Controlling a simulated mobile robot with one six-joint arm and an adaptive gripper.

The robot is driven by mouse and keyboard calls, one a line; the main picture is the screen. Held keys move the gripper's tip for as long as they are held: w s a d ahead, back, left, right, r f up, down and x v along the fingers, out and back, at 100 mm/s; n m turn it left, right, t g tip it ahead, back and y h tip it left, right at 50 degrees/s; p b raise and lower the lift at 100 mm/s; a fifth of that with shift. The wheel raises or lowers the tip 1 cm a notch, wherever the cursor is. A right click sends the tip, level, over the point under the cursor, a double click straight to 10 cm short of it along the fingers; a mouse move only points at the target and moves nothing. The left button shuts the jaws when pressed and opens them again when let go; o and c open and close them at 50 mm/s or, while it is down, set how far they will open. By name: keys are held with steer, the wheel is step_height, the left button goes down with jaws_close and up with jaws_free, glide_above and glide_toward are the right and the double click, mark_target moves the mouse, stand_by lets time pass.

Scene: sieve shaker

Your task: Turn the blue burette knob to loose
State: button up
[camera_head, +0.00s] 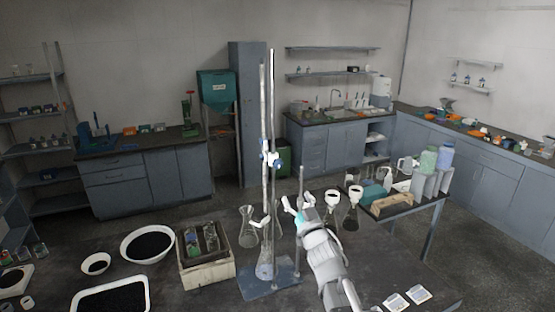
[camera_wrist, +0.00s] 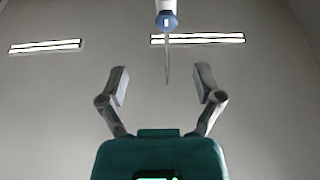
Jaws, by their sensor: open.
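The burette (camera_head: 263,110) stands upright on a stand with a blue base plate (camera_head: 258,290). Blue parts (camera_head: 270,159) sit midway up the burette and rod; I cannot tell which is the knob in this view. In the wrist view, a blue knob-like part (camera_wrist: 168,20) shows at the top centre, with a narrow tip below it. My gripper (camera_head: 297,203) is to the right of the burette and lower than those blue parts. In the wrist view, my gripper (camera_wrist: 162,72) is open, with nothing held and the knob beyond its fingertips.
A glass flask (camera_head: 248,226) stands left of the burette's lower end. Two flasks with dark-filled funnels (camera_head: 343,194) stand right of my gripper. A wooden box (camera_head: 207,272) with jars and white dishes (camera_head: 147,243) lie left. Open air surrounds the upper burette.

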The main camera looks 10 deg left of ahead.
mark_target(279, 165)
steer(key=shift+s+a+r+y, duration=0.2)
steer(key=shift+a+r+y, duration=0.1)
steer(key=shift+y, duration=0.2)
steer(key=shift+w, duration=0.15)
steer(key=p+x, duration=0.5)
steer(key=x, duration=0.8)
steer(key=shift+w+a, duration=0.2)
steer(key=shift+w, duration=0.1)
steer(key=c, duration=1.2)
